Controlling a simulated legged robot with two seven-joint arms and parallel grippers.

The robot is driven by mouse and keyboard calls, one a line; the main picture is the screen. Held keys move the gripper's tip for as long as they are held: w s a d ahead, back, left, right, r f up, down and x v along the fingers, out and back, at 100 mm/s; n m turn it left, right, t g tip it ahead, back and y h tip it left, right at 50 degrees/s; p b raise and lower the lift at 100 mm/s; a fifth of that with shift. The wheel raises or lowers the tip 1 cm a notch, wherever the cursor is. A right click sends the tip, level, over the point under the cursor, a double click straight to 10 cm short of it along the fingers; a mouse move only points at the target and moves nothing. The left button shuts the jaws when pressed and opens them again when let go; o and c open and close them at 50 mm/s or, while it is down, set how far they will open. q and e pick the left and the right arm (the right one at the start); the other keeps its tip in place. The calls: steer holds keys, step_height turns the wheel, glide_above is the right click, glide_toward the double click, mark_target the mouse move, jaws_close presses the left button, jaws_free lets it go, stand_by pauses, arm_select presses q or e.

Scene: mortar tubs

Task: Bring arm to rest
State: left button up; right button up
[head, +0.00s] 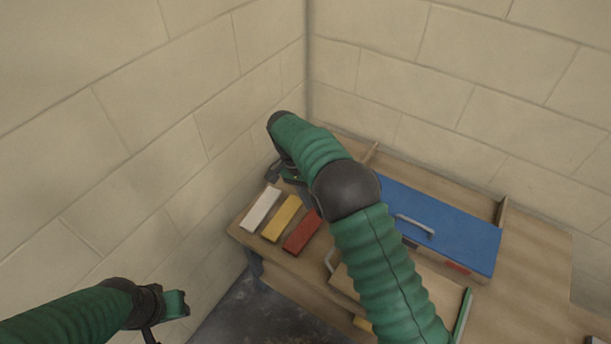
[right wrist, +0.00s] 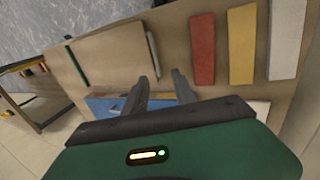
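My right arm reaches across the wooden bench (head: 555,255) in the head view, with its wrist bent over the far-left part. My right gripper (right wrist: 160,82) shows in the right wrist view with its two grey fingers apart and nothing between them. In the head view the arm partly hides this gripper, near the white, yellow and red blocks. My left arm comes in at the lower left, away from the bench. Its wrist shows, but its fingers are cut off by the bottom edge.
A white block (head: 260,210), a yellow block (head: 282,218) and a red block (head: 300,235) lie in a row on the bench. A blue lid (head: 455,235) with a metal handle (head: 415,224) lies to the right. Block walls (head: 130,130) close the corner behind.

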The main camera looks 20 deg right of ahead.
steer(key=s+r+n+t+y+p, duration=0.1)
steer(key=s+r+n+t+p, duration=0.2)
steer(key=s, duration=0.7)
steer(key=s+d+r+n+t+y+p, duration=0.1)
steer(key=s+r+n, duration=0.4)
steer(key=s, duration=0.5)
steer(key=shift+d+n+t+y+p, duration=0.15)
steer(key=shift+n+t+y+p, duration=0.15)
steer(key=shift+n+t+p, duration=0.65)
steer(key=shift+f, duration=0.1)
steer(key=shift+s+d, duration=0.1)
